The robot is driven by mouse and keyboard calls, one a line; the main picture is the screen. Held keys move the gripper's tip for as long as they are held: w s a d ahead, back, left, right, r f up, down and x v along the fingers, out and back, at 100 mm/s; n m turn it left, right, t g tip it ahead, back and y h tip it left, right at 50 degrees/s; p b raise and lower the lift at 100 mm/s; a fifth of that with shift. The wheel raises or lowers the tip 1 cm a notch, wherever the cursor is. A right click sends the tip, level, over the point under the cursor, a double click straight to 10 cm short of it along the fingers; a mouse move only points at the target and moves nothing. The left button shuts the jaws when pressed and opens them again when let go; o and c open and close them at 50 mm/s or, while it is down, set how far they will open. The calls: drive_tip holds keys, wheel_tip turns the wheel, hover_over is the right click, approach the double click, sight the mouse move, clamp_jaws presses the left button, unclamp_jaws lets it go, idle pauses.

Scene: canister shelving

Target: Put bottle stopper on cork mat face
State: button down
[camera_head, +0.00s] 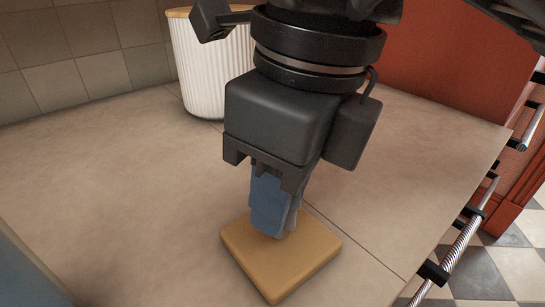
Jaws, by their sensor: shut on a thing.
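The cork mat (312,250) is a tan, square slab with rounded corners, lying flat on the counter at the lower middle. My gripper (275,234) points down over the mat, with its blue-grey fingers close together. The fingertips are right at the mat's top face, near its back half; I cannot tell whether they touch it. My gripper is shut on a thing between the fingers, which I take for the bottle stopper. The stopper itself is hidden by the fingers, so its shape and tilt cannot be seen.
A white ribbed canister (205,65) with a wooden lid stands behind, left of my wrist. The beige counter (120,190) is clear to the left and front. Tiled wall is at back left, red panel at back right. The counter's right edge has metal bar handles (455,250).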

drive_tip(key=shift+f, duration=0.15)
drive_tip(key=c, duration=0.9)
unclamp_jaws()
drive_tip(key=shift+o, duration=0.2)
wheel_tip(320, 180, up, 12)
drive_tip(key=s+d+p, duration=0.1)
drive_tip(key=shift+d, duration=0.25)
